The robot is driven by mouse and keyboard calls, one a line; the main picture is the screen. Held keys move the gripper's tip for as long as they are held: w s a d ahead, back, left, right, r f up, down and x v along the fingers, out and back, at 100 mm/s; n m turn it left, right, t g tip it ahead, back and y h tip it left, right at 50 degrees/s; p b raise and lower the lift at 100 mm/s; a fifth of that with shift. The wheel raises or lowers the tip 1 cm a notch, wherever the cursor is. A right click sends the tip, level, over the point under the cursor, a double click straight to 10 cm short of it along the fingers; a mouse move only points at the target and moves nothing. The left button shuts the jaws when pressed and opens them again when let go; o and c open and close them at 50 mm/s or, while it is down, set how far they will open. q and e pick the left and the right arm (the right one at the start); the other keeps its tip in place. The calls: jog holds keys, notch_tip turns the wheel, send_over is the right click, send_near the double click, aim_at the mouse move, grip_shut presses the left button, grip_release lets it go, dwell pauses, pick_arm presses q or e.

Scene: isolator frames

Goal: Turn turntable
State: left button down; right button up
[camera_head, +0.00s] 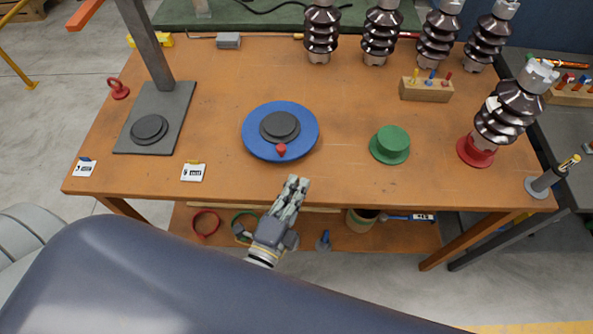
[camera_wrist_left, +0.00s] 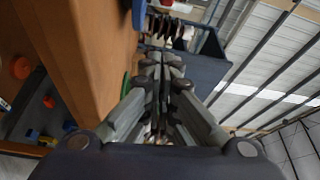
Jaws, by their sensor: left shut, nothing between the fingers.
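The turntable (camera_head: 253,140) is a blue disc with a dark grey raised hub (camera_head: 280,126) and a small red knob (camera_head: 281,149) at its front edge. It lies flat on the wooden table, left of the middle. My left gripper (camera_head: 295,184) is at the table's front edge, just in front of the turntable and a little right of the red knob, apart from it. Its fingers are shut with nothing between them. In the left wrist view the closed fingers (camera_wrist_left: 162,66) point ahead alongside the orange-brown table. My right gripper is in neither view.
A green round base (camera_head: 391,145) stands right of the turntable, and an insulator (camera_head: 510,105) on a red base stands farther right. A press-like stand (camera_head: 165,105) is at left. Several insulators line the back. The tabletop (camera_head: 340,100) around the turntable is clear.

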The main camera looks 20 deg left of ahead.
pick_arm(q)
jog(key=w, duration=0.1)
jog(key=w+p, duration=0.1)
jog(key=w, duration=0.1)
jog(key=shift+d+r, duration=0.15)
jog(key=shift+r, duration=0.25)
jog(key=w, duration=0.4)
jog(key=shift+d+p, duration=0.15)
jog(key=shift+p, duration=0.2)
jog(key=shift+w+d, duration=0.1)
jog(key=shift+w, duration=0.65)
jog(key=a, duration=0.1)
jog(key=a+p, duration=0.1)
jog(key=s+a, duration=0.1)
jog(key=shift+a+f+p, duration=0.1)
jog(key=shift+f+p, duration=0.2)
jog(key=shift+f, duration=0.05)
jog(key=shift+s+a, duration=0.15)
jog(key=shift+a, duration=0.25)
jog(key=shift+f, duration=0.1)
jog(key=shift+s+a+p, duration=0.4)
jog(key=shift+a, duration=0.45)
jog(key=shift+s+a, duration=0.1)
jog(key=shift+a, duration=0.05)
jog(key=shift+f, duration=0.1)
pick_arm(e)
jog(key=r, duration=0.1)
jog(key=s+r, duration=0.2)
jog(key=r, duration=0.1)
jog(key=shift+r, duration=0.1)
